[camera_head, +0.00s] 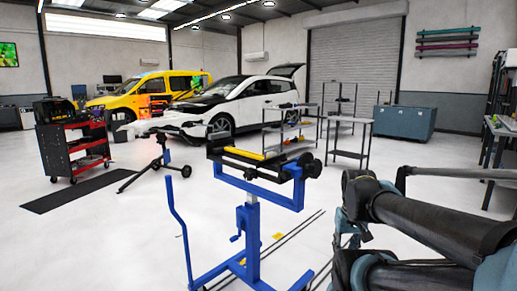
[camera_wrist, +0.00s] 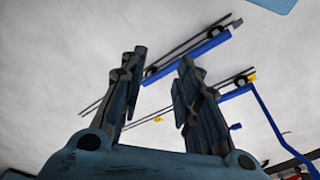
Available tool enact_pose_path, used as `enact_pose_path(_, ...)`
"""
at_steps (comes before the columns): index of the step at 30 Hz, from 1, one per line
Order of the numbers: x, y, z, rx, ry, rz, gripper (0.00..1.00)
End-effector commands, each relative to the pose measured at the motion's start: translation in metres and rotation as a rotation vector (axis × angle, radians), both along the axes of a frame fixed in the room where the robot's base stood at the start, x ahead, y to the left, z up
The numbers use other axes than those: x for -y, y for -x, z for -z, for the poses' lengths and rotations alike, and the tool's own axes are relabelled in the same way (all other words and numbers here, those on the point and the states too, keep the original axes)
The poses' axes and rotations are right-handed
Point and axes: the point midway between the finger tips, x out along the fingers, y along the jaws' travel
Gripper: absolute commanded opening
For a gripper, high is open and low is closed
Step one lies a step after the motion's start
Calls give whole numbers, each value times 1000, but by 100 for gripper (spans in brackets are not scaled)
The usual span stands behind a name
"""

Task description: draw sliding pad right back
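A blue stand (camera_head: 251,222) stands on the floor in the middle of the head view, with a dark top beam and a yellow strip (camera_head: 244,153). Black round parts (camera_head: 313,168) sit at the beam's right end. I cannot tell which part is the right back sliding pad. In the wrist view, my gripper (camera_wrist: 163,56) is open, its two dark fingers apart with nothing between them. Beyond it are the stand's blue base bars (camera_wrist: 187,58) and the floor. In the head view my arm enters from the right, and its fingers are not clearly seen.
A grey worktable (camera_head: 350,122) stands behind the stand. A red tool cart (camera_head: 72,152) and a black mat (camera_head: 74,191) are at left. A black tripod-like stand (camera_head: 155,170) is nearer. A white car (camera_head: 240,100) stands at the back. Floor around the blue stand is mostly open.

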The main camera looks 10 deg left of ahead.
Motion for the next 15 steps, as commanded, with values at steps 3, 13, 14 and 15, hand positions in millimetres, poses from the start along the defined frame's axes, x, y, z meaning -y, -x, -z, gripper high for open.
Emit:
enact_pose_path(3,0,0,0,0,0,0,30)
enact_pose_path(13,-1,6,-8,11,-2,3,30)
enact_pose_path(14,-1,5,-11,12,-3,5,30)
enact_pose_path(15,-2,1,-17,11,-7,12,30)
